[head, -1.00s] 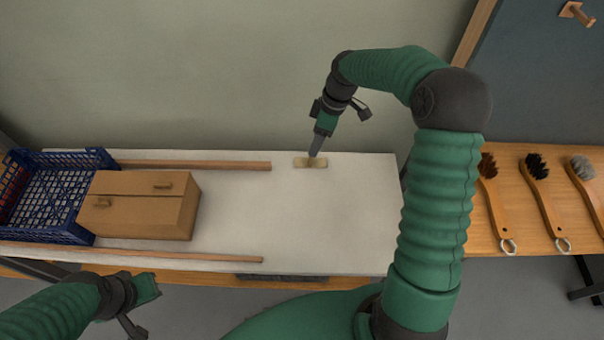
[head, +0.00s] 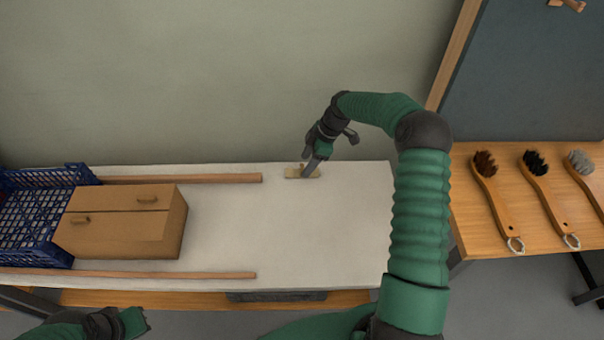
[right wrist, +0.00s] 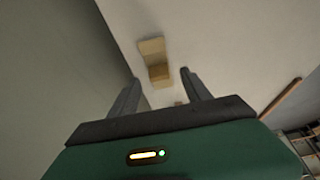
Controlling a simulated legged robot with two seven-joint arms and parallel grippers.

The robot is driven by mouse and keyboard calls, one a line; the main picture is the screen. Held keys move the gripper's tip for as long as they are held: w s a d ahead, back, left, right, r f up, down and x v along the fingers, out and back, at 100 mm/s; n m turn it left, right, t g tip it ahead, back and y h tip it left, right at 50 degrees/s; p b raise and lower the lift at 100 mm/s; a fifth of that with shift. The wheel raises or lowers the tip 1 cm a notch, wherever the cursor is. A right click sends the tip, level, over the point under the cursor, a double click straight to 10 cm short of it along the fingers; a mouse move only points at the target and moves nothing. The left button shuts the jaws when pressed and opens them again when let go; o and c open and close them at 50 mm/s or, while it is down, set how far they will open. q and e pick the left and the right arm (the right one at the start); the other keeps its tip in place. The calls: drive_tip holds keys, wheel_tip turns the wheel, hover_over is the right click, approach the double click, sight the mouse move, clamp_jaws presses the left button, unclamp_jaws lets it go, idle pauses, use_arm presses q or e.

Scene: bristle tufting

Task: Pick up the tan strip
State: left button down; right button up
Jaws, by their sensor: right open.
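The tan strip (head: 291,172) lies flat on the white surface near its back edge. My right gripper (head: 307,173) is over it, pointing down, and hides part of it. In the right wrist view the strip (right wrist: 151,46) shows just beyond the fingertips, with a darker tan raised part (right wrist: 159,72) between them. The right fingers (right wrist: 162,77) are apart with nothing gripped; whether the tips touch the surface I cannot tell. My left gripper (head: 131,322) is low at the bottom left, far from the strip, and its jaws are not clear.
A cardboard box (head: 122,228) stands by a blue crate (head: 38,253) at left. Two wooden rails (head: 190,179) (head: 170,274) run along the white surface (head: 300,230), whose middle is clear. Several wooden brushes (head: 497,205) lie on the right table. A wall stands close behind.

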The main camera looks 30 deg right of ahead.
sight(302, 170)
drive_tip(key=x, duration=0.3)
drive_tip(key=shift+w+d+f, duration=0.1)
drive_tip(key=shift+d+f, duration=0.05)
drive_tip(key=shift+f, duration=0.05)
use_arm(q)
drive_tip(key=shift+d+f, duration=0.1)
drive_tip(key=shift+f, duration=0.4)
use_arm(e)
clamp_jaws()
drive_tip(key=shift+r, duration=0.15)
